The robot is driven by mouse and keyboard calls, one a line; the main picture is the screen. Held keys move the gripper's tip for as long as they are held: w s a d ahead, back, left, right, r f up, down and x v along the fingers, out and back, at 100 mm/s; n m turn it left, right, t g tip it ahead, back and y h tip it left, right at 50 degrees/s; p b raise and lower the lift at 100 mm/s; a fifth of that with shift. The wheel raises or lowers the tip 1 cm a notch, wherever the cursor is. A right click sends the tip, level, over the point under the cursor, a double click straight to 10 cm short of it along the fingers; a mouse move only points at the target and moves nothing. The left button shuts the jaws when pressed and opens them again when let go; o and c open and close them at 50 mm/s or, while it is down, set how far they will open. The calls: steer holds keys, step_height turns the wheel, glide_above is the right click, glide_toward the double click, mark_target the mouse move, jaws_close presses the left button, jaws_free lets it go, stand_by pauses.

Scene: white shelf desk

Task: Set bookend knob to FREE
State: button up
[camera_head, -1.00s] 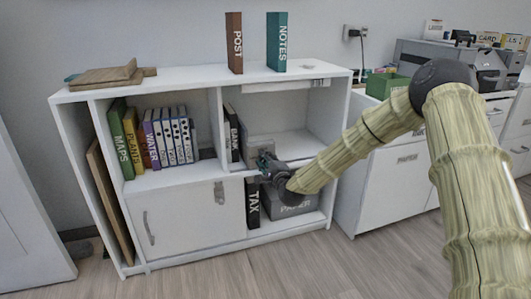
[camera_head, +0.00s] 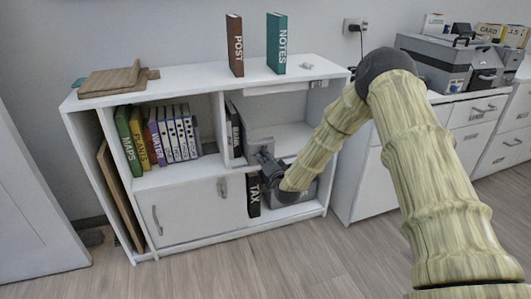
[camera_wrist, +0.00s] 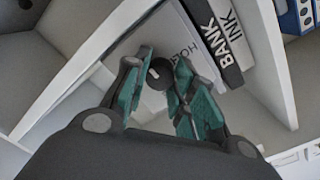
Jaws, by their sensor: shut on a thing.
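The grey bookend (camera_head: 260,143) stands in the middle compartment of the shelf, right of the BANK binder. In the wrist view the bookend's pale face (camera_wrist: 174,38) carries lettering that starts "HO"; the rest is hidden. Its dark round knob (camera_wrist: 155,75) has a short white mark, and sits between the teal fingers. My gripper (camera_wrist: 158,86) is shut on the knob. In the head view my gripper (camera_head: 265,157) is at the bookend's front, and the knob is hidden there. A FREE label cannot be seen.
BANK and INK binders (camera_wrist: 225,35) stand close beside the bookend. The shelf board (camera_wrist: 85,65) runs close along the gripper's left in the wrist view. Below are the TAX binder (camera_head: 254,194) and a mostly hidden grey box.

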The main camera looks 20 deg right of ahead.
steer(key=n+p, duration=0.5)
steer(key=n, duration=0.3)
steer(key=shift+a+n+h+p, duration=0.1)
steer(key=shift+n+h+p, duration=0.2)
steer(key=shift+n, duration=0.1)
steer(key=n+p, duration=0.1)
steer(key=n, duration=0.3)
steer(key=shift+p, duration=0.3)
steer(key=n, duration=0.4)
steer(key=shift+a+n+t+p, duration=0.1)
steer(key=shift+n+t+p, duration=0.2)
steer(key=shift+n+p, duration=0.1)
steer(key=n, duration=0.4)
steer(key=shift+f+n, duration=0.15)
steer(key=shift+n, duration=0.15)
steer(key=shift+n+t+b, duration=0.3)
steer(key=shift+n+b, duration=1.05)
steer(key=shift+n, duration=5.25)
